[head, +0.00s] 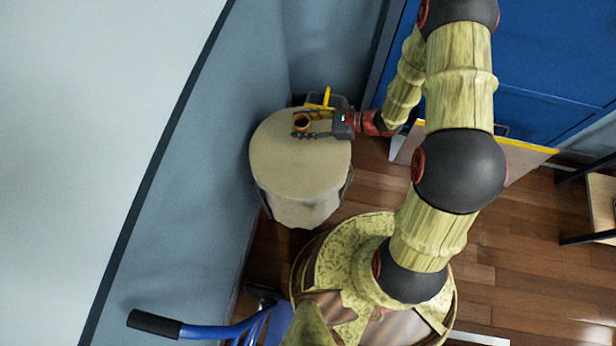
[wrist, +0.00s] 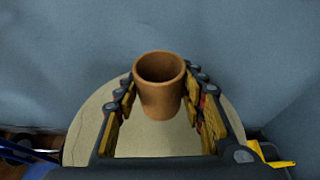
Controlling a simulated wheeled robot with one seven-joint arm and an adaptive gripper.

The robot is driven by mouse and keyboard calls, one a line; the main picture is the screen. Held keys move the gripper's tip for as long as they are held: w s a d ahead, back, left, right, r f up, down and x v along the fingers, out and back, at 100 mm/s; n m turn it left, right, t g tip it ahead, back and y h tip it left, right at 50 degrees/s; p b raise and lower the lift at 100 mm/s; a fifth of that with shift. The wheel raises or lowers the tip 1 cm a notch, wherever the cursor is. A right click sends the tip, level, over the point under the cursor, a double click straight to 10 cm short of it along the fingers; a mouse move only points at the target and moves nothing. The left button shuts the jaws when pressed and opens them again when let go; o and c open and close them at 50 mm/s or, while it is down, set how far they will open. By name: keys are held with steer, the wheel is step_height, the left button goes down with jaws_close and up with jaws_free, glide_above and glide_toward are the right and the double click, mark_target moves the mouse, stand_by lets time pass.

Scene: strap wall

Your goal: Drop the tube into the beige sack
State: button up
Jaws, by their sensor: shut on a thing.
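The tube (wrist: 160,98) is an orange-brown hollow cylinder. In the wrist view it stands between my fingers, its open end facing the camera. It also shows small in the head view (head: 302,122). My gripper (wrist: 163,92) is shut on it. In the head view my gripper (head: 303,121) reaches in from the right, over the far part of a round beige thing. This beige thing, likely the sack (head: 300,165), has a pale, flat-looking top and a drooping front. Its top also shows below the tube in the wrist view (wrist: 150,137). I cannot tell whether it has an opening.
A grey-blue wall (head: 190,170) stands close on the left. A yellow piece (head: 325,97) sticks up behind the beige thing. A blue frame with a black handle (head: 155,323) is at the lower left. Blue panels (head: 545,60) stand at the upper right.

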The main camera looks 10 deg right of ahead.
step_height(320, 180, down, 6)
steer(key=b, duration=0.4)
steer(key=shift+s, duration=0.1)
steer(key=o, duration=1)
steer(key=v, duration=1.2)
steer(key=shift+r, duration=0.1)
